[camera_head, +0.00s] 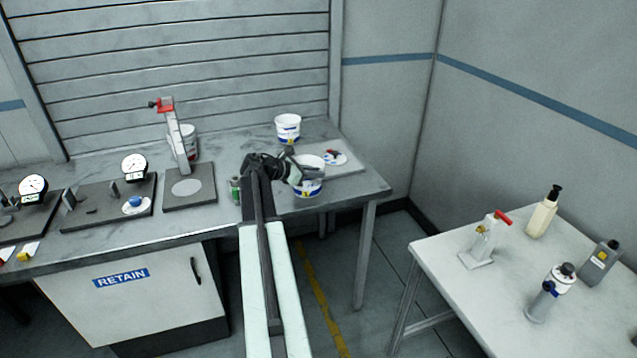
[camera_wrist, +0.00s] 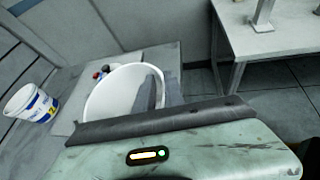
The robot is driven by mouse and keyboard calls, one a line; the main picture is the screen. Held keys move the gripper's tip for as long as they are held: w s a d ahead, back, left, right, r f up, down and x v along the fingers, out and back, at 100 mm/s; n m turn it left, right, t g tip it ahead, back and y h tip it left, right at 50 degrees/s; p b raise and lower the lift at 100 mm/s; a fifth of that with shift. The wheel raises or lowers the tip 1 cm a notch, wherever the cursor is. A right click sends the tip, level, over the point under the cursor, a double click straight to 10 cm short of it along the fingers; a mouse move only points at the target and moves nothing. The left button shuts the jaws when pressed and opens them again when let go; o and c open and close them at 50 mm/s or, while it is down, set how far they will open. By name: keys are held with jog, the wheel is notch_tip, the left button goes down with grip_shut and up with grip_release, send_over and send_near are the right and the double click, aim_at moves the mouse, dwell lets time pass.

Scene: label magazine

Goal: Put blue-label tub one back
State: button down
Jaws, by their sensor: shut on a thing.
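A white tub with a blue label (camera_head: 309,188) is at the right end of the workbench, and my gripper (camera_head: 302,171) is shut on its rim. In the wrist view the tub's round white opening (camera_wrist: 112,92) is close up, with a grey finger reaching into it. Whether its base touches the bench I cannot tell. A second white tub with a blue and yellow label (camera_head: 288,128) stands upright at the back of the bench; it also shows at the left of the wrist view (camera_wrist: 30,104). No number is readable on either tub.
A grey mat (camera_head: 347,170) bearing a white disc with small red and blue parts lies beside the held tub. A green can (camera_head: 235,189) and a red-topped stand (camera_head: 177,140) are to the left. A side table (camera_head: 447,262) with bottles stands at the right.

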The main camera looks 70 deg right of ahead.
aim_at(321, 180)
jog(key=shift+s+d+f, duration=0.1)
jog(key=shift+s+d, duration=0.05)
jog(key=shift+d, duration=1)
notch_tip(321, 180, down, 4)
jog(key=b, duration=0.4)
jog(key=shift+r, duration=0.25)
jog(key=c, duration=1.4)
grip_release()
